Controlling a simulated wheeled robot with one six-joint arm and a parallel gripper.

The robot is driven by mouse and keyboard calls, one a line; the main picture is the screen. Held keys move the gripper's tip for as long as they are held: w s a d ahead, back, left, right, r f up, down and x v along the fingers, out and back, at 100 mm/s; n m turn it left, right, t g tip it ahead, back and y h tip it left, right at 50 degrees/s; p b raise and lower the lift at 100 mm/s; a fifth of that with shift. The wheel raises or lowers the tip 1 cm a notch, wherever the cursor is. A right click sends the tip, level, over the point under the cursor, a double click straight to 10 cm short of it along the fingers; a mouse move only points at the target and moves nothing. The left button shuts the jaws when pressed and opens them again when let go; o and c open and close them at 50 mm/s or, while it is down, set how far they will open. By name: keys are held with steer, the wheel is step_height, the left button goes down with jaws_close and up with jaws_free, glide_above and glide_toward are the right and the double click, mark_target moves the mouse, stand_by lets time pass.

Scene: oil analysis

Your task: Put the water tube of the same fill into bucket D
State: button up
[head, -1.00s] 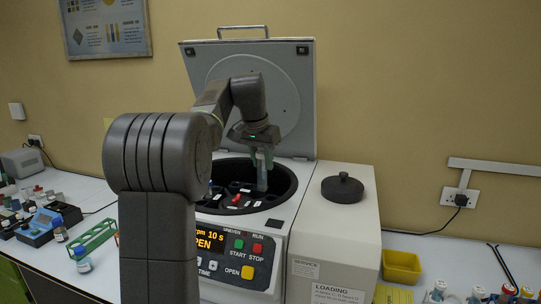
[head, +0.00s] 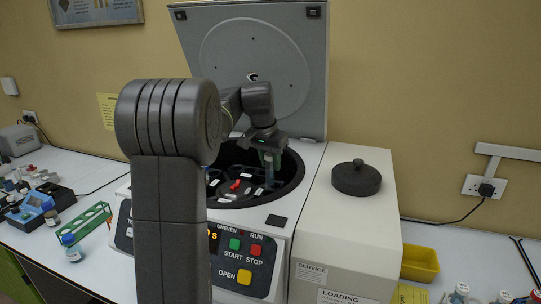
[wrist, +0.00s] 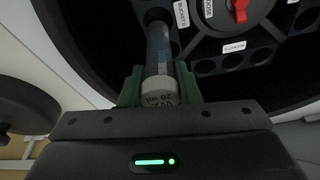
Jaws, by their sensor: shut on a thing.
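My gripper (wrist: 160,88) is shut on a tube (wrist: 158,50) with a pale grey cap (wrist: 160,92); the cap print is upside down and not clearly legible. In the head view the gripper (head: 269,152) and the upright tube (head: 269,178) are over the right part of the open centrifuge bowl. In the wrist view the tube's far end is at a hole in the left bucket (wrist: 180,42); how deep it sits I cannot tell. One white label (wrist: 233,46) seems to read bucket D; another, turned label (wrist: 181,14) is beside the tube.
The centrifuge lid (head: 256,70) stands open behind the arm. A red rotor knob (wrist: 241,9) is at the rotor centre. A black round knob (head: 356,177) sits on the white housing to the right. A green rack (head: 84,228) and a yellow bin (head: 419,263) are on the bench.

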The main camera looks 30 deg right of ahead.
mark_target(270, 181)
steer(key=shift+f+b, duration=2.5)
steer(key=shift+f, duration=1.05)
steer(key=o, duration=1)
steer(key=v, duration=1.4)
steer(key=shift+a+b, duration=0.15)
steer(key=shift+b, duration=0.15)
steer(key=shift+f, duration=0.1)
